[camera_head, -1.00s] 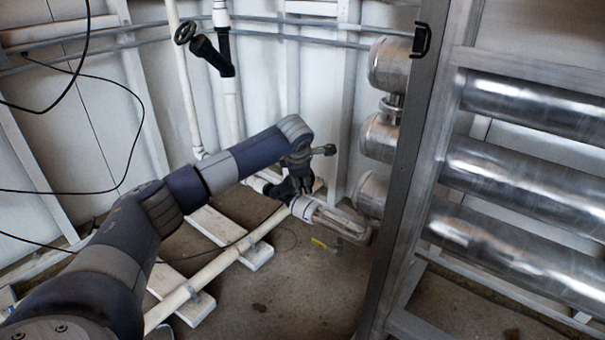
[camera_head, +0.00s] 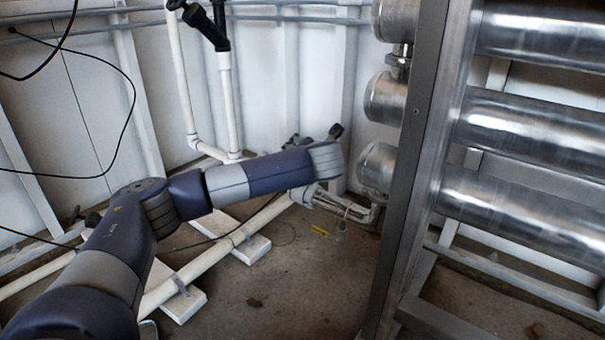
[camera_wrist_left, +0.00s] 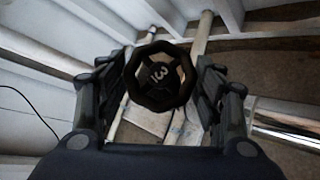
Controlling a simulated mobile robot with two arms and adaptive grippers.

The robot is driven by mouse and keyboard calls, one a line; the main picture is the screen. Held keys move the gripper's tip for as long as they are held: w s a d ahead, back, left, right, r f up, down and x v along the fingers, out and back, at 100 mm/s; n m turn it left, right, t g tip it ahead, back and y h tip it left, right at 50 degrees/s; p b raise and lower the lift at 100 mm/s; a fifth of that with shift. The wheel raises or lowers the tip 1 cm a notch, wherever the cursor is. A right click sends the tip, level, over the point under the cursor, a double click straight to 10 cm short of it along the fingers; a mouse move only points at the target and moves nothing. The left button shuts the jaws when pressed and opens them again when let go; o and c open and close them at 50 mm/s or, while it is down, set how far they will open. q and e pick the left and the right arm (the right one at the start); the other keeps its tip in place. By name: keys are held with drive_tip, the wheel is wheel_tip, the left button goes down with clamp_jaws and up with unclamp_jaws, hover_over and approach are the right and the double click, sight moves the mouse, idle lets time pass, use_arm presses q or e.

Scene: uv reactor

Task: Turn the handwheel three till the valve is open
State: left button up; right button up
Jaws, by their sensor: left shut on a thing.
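Handwheel three (camera_wrist_left: 159,98) is a dark octagonal wheel with a "3" on its hub, in the middle of the left wrist view. My left gripper (camera_wrist_left: 160,72) has one finger on each side of the wheel and is shut on it. The "3" appears turned on its side. In the head view my left arm reaches in from the left towards the low white pipework. There its forearm and wrist hide the handwheel and most of the gripper. My right gripper is in neither view.
Large shiny metal cylinders (camera_head: 540,120) in a grey frame (camera_head: 425,150) stand at the right. A white floor pipe (camera_head: 215,255) rests on white blocks (camera_head: 250,250) below my arm. A black valve handle (camera_head: 208,28) is on the upright pipes behind. Bare floor (camera_head: 290,290) lies in front.

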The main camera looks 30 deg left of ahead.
use_arm(q)
drive_tip(key=n+y, duration=0.2)
drive_tip(key=shift+d+n+b, duration=0.1)
drive_tip(key=shift+n+b, duration=0.2)
drive_tip(key=shift+n, duration=0.1)
drive_tip(key=shift+o, duration=0.2)
drive_tip(key=shift+w+f+n+g+y, duration=0.1)
drive_tip(key=shift+n+g+y, duration=0.3)
drive_tip(key=shift+n, duration=0.5)
drive_tip(key=shift+f+n+g+y, duration=0.1)
drive_tip(key=shift+n+g+y, duration=0.1)
drive_tip(key=shift+n+y, duration=0.55)
drive_tip(key=shift+n, duration=0.35)
drive_tip(key=shift+c, duration=0.2)
drive_tip(key=o, duration=0.7)
wheel_tip(320, 180, up, 10)
drive_tip(key=shift+r, duration=0.1)
